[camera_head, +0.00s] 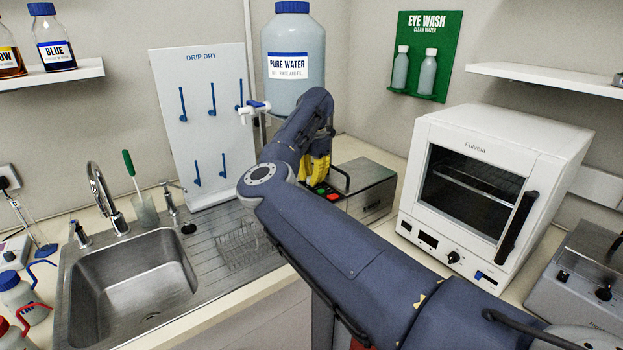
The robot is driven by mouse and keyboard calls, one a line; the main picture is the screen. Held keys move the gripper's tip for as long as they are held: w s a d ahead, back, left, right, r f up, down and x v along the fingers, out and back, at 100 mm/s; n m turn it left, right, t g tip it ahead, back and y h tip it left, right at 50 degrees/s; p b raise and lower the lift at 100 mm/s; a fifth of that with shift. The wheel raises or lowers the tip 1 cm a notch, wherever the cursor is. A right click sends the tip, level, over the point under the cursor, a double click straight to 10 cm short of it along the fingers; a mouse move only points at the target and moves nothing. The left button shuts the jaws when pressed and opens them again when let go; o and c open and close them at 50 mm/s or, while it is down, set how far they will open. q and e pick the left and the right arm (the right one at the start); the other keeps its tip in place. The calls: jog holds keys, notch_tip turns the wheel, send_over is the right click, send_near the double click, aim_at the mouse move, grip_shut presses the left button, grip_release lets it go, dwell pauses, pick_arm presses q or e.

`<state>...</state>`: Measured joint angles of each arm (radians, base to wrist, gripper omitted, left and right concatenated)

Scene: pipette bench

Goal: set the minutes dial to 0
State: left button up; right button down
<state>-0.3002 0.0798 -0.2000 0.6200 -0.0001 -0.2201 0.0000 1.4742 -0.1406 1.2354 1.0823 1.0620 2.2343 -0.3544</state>
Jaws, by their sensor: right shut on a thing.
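My right arm reaches in from the lower right, across the counter. Its gripper (318,172), with yellow fingers, points down at the left end of a steel box (372,183) with a dark handle bar. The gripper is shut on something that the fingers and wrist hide. A red button and a green button (321,191) show just below the fingers. I cannot make out a minutes dial or its setting; the front of the box is partly behind my arm. My left gripper is not in view.
A white oven (480,185) with a dark knob (453,257) stands right of the box. A pure water tank (293,50) stands behind my wrist. A drip rack (200,120), a sink (130,285) and a wire basket (238,245) are on the left.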

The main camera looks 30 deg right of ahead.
jog(key=c, duration=1.4)
grip_release()
jog(key=shift+o, duration=0.2)
notch_tip(320, 180, up, 12)
jog(key=shift+s, duration=0.35)
jog(key=shift+d, duration=0.1)
